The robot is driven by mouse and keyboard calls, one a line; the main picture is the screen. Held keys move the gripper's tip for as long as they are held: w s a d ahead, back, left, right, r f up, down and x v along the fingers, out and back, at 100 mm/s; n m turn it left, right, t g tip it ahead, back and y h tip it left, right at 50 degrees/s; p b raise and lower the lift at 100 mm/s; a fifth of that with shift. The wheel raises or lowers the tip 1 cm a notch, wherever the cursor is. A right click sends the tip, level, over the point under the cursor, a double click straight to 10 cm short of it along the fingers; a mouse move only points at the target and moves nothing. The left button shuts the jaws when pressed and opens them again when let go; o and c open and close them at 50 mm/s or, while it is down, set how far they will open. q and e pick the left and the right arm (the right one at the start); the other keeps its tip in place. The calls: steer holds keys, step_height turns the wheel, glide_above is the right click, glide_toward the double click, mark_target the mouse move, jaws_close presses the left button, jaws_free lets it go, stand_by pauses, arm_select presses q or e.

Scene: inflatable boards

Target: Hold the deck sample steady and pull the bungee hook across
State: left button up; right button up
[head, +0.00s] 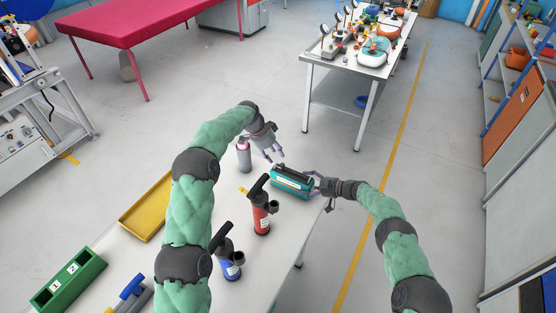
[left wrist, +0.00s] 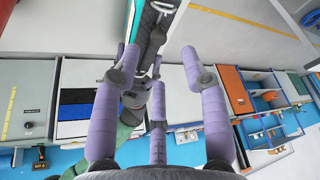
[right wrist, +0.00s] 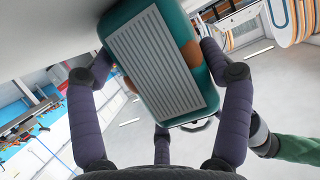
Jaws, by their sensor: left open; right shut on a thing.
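The deck sample (head: 291,181) is a teal block with a dark top and a pale label on its side, at the white table's far right corner. My right gripper (head: 318,184) is shut on its right end; in the right wrist view the sample's ribbed grey face (right wrist: 160,65) shows between the fingers. My left gripper (head: 273,155) is open, just above and left of the sample. In the left wrist view a dark, teal-edged part of the sample (left wrist: 150,35) shows beyond the spread fingers.
On the white table (head: 270,275) stand a pink-capped grey bottle (head: 243,154), a red pump (head: 261,212) and a blue pump (head: 228,258). A yellow tray (head: 146,206) and a green numbered block (head: 68,280) lie left. Open floor lies beyond the table's right edge.

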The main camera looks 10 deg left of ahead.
arm_select(q)
steer(key=v, duration=0.6)
arm_select(e)
steer(key=o, duration=1.2)
steer(key=shift+d, duration=0.1)
